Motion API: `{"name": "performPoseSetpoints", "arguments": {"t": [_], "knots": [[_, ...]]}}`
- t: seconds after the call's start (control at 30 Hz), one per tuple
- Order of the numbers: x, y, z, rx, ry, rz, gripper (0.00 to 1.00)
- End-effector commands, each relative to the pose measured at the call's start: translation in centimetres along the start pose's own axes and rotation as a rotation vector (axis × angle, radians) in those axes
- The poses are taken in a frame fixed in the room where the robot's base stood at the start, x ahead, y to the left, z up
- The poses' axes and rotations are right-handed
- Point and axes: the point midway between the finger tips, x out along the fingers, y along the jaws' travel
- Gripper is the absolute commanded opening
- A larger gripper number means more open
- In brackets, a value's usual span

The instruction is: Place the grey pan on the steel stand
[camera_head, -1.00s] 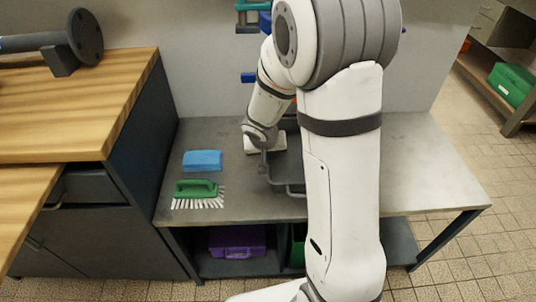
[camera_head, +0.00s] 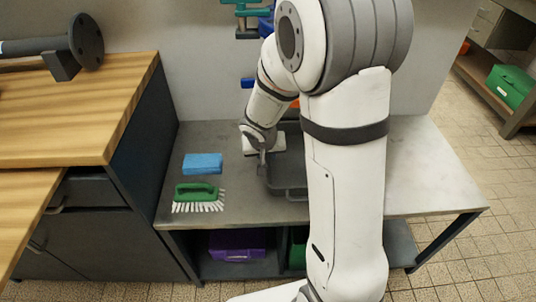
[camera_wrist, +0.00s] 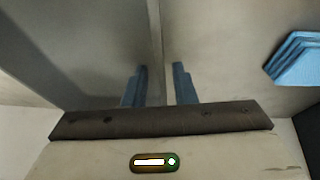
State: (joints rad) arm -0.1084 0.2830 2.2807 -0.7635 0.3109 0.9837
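The grey pan (camera_head: 287,186) lies on the grey bench, partly hidden behind my arm in the head view. My gripper (camera_head: 263,160) points down at the pan's left edge. In the wrist view my gripper's two blue-grey fingers (camera_wrist: 160,70) stand apart. A thin upright edge, seemingly the pan's wall (camera_wrist: 155,35), runs between them with a gap visible on each side. I cannot make out the steel stand; my arm covers much of the bench's middle.
A blue sponge (camera_head: 203,163) and a green brush (camera_head: 197,193) lie left of the pan; the sponge also shows in the wrist view (camera_wrist: 297,60). The bench's right part (camera_head: 430,180) is clear. A wooden-topped cabinet (camera_head: 70,110) stands at the left. A purple case (camera_head: 237,245) sits below.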

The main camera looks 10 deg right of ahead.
Motion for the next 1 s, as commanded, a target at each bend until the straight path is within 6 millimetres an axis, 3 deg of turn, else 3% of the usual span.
{"name": "performPoseSetpoints", "arguments": {"t": [0.03,0.3,0.53,0.67,0.83,1.0], "knots": [[-1.8,0.0,-0.2,0.000,0.003,-0.001,0.24],[-7.4,0.0,-0.2,0.000,0.002,-0.001,0.24],[-9.8,0.0,-0.1,-0.001,0.001,0.000,0.24],[-11.3,1.2,0.7,-0.005,-0.016,0.011,0.24],[-15.6,4.5,4.4,-0.037,-0.102,0.014,0.24],[-19.7,6.2,9.3,-0.100,-0.205,-0.057,0.24]]}}
